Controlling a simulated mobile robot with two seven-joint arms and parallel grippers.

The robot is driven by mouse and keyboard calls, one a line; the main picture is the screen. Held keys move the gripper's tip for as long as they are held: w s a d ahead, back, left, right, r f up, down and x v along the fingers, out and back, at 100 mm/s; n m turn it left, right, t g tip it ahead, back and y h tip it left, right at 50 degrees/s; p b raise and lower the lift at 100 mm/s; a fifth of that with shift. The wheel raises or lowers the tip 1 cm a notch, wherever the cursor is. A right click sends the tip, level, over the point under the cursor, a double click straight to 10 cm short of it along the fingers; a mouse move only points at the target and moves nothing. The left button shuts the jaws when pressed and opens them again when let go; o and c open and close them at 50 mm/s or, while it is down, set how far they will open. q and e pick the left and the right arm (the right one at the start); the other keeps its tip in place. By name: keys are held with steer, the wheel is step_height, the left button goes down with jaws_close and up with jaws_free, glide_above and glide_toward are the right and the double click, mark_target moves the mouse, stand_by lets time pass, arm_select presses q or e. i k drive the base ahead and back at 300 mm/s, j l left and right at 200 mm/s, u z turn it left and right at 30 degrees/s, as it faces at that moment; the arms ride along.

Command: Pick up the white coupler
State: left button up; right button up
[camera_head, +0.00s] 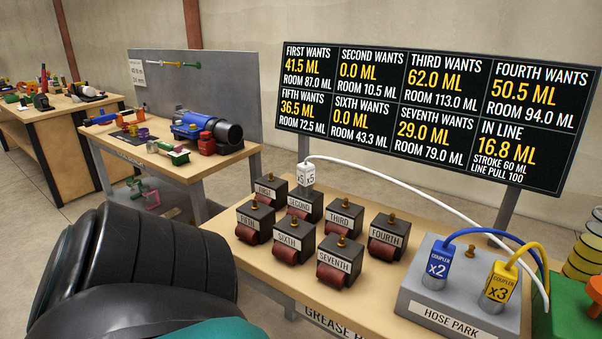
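The white coupler (306,174), marked x5, stands upright at the top of the block labelled SECOND (306,205). It appears seated on that block's fitting, which it hides. A white hose (420,190) runs from it in an arc to the right and down behind the hose park. Neither gripper's fingers show. A large dark arm part of mine (140,265) fills the lower left, apart from the coupler in the picture.
Several other labelled blocks with brass fittings crowd the bench around it. The grey hose park (450,318) at right holds a blue coupler (438,265) marked x2 and a yellow coupler (500,283) marked x3. A black display board (430,115) stands behind.

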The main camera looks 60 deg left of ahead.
mark_target(306, 174)
steer(key=k+j, duration=0.1)
steer(key=j, duration=0.25)
steer(key=k+j, duration=0.15)
steer(key=j, duration=0.2)
steer(key=k+j, duration=0.1)
steer(key=j, duration=0.25)
steer(key=k+j+z, duration=0.1)
steer(key=j, duration=0.3)
steer(key=k+j, duration=0.15)
steer(key=j, duration=0.2)
